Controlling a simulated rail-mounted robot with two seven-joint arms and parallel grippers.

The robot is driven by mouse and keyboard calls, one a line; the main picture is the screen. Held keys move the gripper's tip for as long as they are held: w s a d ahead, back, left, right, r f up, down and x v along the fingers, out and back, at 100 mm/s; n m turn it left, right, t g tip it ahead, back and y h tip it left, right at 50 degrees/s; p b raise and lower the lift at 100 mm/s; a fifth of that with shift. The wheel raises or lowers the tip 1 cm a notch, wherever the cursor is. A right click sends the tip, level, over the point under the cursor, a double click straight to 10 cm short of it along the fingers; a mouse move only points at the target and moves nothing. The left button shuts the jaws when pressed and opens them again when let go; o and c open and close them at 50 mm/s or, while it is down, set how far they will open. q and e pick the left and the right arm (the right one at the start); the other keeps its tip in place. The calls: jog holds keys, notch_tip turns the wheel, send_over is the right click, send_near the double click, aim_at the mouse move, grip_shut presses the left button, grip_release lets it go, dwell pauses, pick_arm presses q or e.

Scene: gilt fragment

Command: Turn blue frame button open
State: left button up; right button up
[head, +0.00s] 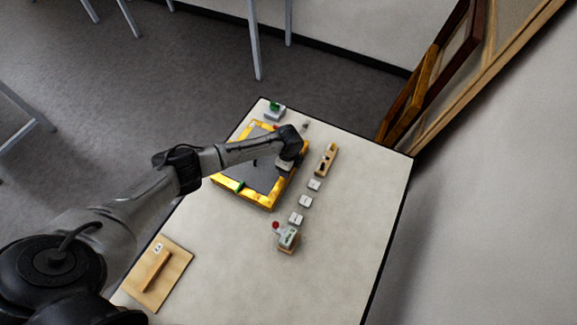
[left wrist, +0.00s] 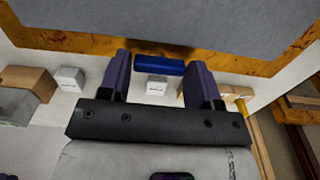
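The gilt frame (head: 262,202) with its grey panel (head: 252,170) lies flat on the table; its gilt edge also crosses the top of the left wrist view (left wrist: 60,38). The blue button (left wrist: 158,66) is a short bar lying lengthwise along the gilt edge. It sits between the two dark fingers of my left gripper (left wrist: 161,72), which are apart with a gap at each end of the bar; I cannot tell if they touch it. In the head view my left gripper (head: 285,162) is over the frame's right side and hides the blue button. My right gripper is not seen.
A green button (head: 240,185) sits on the frame's lower edge. Several small white blocks (head: 305,201), a wooden holder (head: 327,161) and a box with a red knob (head: 288,239) stand right of the frame. A wooden board (head: 170,285) lies at lower left. The table's right side is clear.

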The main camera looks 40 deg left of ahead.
pick_arm(q)
jog(key=o, duration=0.4)
jog(key=shift+c, duration=0.2)
notch_tip(320, 180, up, 14)
jog(key=shift+f, duration=0.15)
dwell(0.3)
dwell(0.5)
